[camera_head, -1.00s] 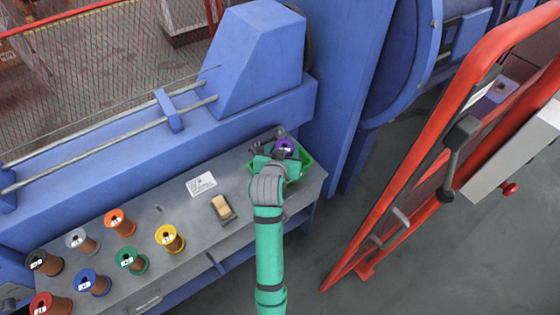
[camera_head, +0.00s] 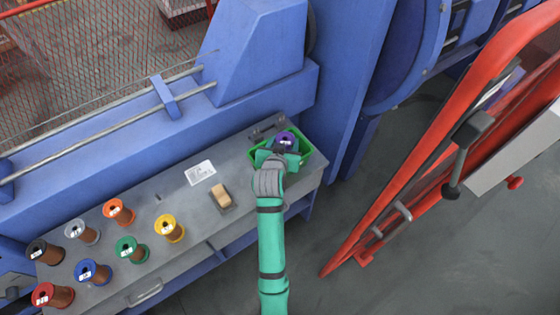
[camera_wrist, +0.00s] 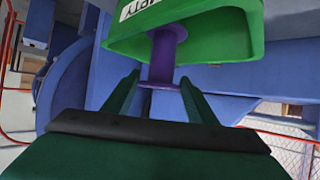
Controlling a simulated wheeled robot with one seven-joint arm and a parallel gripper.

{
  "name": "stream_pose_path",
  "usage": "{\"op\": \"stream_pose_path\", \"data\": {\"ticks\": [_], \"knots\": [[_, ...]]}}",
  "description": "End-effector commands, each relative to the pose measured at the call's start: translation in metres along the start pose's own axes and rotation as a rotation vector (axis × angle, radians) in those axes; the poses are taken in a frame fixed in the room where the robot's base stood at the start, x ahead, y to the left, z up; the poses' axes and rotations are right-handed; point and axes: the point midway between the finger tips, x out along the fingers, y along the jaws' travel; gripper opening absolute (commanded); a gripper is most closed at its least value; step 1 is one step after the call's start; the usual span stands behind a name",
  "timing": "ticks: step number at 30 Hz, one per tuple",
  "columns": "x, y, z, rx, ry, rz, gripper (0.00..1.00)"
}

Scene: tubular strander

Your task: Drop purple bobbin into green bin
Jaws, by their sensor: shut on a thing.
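The purple bobbin (camera_head: 286,137) is in my gripper (camera_head: 279,150) over the green bin (camera_head: 307,151) at the right end of the bench. In the wrist view, my gripper's fingers (camera_wrist: 160,80) stand either side of the purple bobbin (camera_wrist: 166,58), which overlaps the green bin (camera_wrist: 220,38) in the picture. The bin bears a white label, partly cut off. My gripper and arm hide much of the bin's near side and inside in the head view. I cannot tell how far the bobbin's lower end is from the bin floor.
Several other bobbins stand on the grey bench's left half, including a yellow one (camera_head: 170,229) and an orange one (camera_head: 119,212). A tan block (camera_head: 221,195) and a white card (camera_head: 200,172) lie mid-bench. Blue machine housing (camera_head: 262,50) rises behind; a red frame (camera_head: 405,190) stands right.

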Motion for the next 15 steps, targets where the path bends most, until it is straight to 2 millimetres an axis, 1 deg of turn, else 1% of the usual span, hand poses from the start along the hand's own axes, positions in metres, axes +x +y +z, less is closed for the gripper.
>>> {"op": "stream_pose_path", "data": {"ticks": [7,8,9,10,15], "knots": [[0.0001,-0.0018,0.0006,-0.001,0.000,-0.002,0.30],[0.0000,-0.0020,0.0007,-0.001,0.000,-0.003,0.57],[0.0000,-0.0021,0.0006,-0.002,0.000,-0.003,0.66],[0.0000,-0.0022,0.0006,-0.002,0.000,-0.003,0.73],[-0.0001,-0.0027,0.0007,-0.002,0.000,-0.004,0.74]]}}
